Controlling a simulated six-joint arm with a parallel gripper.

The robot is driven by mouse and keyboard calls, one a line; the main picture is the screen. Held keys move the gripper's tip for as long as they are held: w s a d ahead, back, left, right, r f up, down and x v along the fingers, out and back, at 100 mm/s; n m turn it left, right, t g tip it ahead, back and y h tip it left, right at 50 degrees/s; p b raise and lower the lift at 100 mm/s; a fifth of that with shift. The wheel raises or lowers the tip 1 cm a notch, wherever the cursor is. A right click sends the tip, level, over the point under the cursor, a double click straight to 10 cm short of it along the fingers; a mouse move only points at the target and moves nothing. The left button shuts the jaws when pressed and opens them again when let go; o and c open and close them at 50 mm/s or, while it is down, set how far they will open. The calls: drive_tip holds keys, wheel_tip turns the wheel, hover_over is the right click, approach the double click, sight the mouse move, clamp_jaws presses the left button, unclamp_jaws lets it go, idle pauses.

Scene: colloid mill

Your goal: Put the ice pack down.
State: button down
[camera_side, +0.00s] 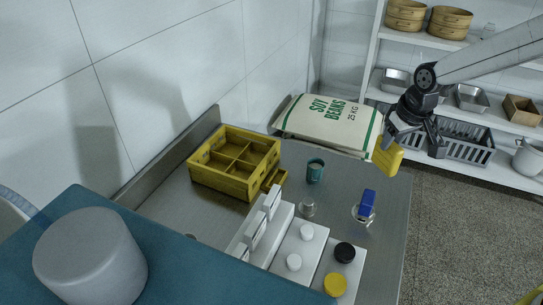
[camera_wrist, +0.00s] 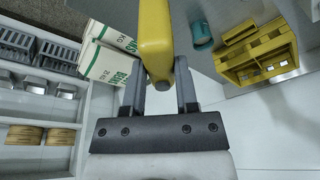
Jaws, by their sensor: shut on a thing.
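The ice pack, a yellow block with rounded edges, is in my gripper (camera_side: 392,136). In the side view the ice pack (camera_side: 388,158) hangs tilted below the jaws, at the right edge of the steel table, in front of the soy bean sack. In the wrist view the ice pack (camera_wrist: 155,38) stands out between the two fingers of my gripper (camera_wrist: 161,82), which are shut on it from both sides. Its gripped end is partly hidden by the fingers.
The steel table (camera_side: 340,178) holds a yellow divided crate (camera_side: 222,184), a teal cup (camera_side: 315,171), a small metal jar (camera_side: 308,208), a blue item (camera_side: 367,201) on a metal dish and white boxes (camera_side: 300,246). A soy bean sack (camera_side: 322,119) lies behind. Shelves (camera_side: 480,110) stand right.

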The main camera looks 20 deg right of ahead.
drive_tip(key=shift+s+d+f, duration=0.1)
drive_tip(key=shift+s+d, duration=0.75)
drive_tip(key=shift+s, duration=0.3)
drive_tip(key=w+f, duration=0.9)
drive_tip(key=w, duration=0.4)
drive_tip(key=shift+w+f, duration=0.2)
drive_tip(key=shift+w, duration=0.05)
drive_tip(key=shift+w+a+f, duration=0.1)
drive_tip(key=shift+s+x, duration=0.2)
drive_tip(key=shift+x, duration=1.5)
drive_tip(key=shift+f, duration=0.2)
